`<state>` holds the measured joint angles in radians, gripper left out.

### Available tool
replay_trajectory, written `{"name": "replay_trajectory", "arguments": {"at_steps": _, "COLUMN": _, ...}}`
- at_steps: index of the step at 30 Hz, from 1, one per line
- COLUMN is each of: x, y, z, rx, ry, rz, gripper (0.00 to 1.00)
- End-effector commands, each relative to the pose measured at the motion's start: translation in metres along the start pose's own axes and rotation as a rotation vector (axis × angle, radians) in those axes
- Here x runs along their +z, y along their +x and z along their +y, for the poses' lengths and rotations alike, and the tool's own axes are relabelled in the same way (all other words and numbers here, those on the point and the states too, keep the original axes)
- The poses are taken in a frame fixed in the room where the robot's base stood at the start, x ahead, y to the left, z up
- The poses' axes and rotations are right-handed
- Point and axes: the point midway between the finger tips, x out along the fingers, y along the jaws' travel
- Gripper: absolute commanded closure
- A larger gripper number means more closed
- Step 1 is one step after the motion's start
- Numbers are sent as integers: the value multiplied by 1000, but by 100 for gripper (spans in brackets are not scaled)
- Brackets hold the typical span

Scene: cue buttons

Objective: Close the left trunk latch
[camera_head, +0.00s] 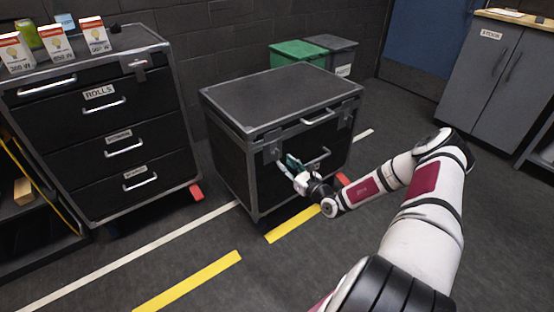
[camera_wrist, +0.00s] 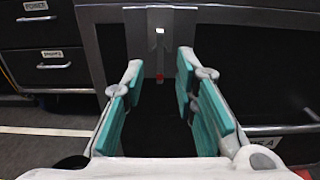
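The black trunk (camera_head: 235,165) with metal edges stands on the floor in the middle of the head view, its lid (camera_head: 285,95) down. The left trunk latch (camera_head: 271,153) is a grey metal plate on the left of its front face. In the wrist view the left latch (camera_wrist: 159,47) is upright at top centre, with a small red spot at its lower end. My gripper (camera_head: 286,165) is at the front face by this latch. In the wrist view its teal-padded fingers (camera_wrist: 160,78) are open, with the latch seen between them. Contact cannot be told.
The right latch (camera_head: 345,118) and a front handle (camera_head: 319,158) are to the right on the trunk. A drawer cabinet (camera_head: 105,135) stands left with small boxes on top. Green and grey bins (camera_head: 299,51) stand behind. The floor in front is clear, with yellow stripes.

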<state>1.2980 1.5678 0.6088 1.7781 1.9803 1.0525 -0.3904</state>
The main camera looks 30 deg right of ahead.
Motion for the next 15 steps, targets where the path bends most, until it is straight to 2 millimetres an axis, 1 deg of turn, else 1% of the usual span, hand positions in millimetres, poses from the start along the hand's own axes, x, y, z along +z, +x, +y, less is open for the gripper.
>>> {"name": "replay_trajectory", "arguments": {"at_steps": 1, "x": -2, "y": 11, "z": 0, "rx": 0, "ry": 0, "rz": -2, "gripper": 73}}
{"name": "replay_trajectory", "arguments": {"at_steps": 6, "x": -2, "y": 38, "z": 0, "rx": 1, "ry": 0, "rz": -1, "gripper": 73}}
{"name": "replay_trajectory", "arguments": {"at_steps": 10, "x": -1, "y": 52, "z": 0, "rx": 0, "ry": 0, "rz": -1, "gripper": 73}}
{"name": "replay_trajectory", "arguments": {"at_steps": 15, "x": 0, "y": 60, "z": 0, "rx": 0, "ry": 1, "rz": 0, "gripper": 73}}
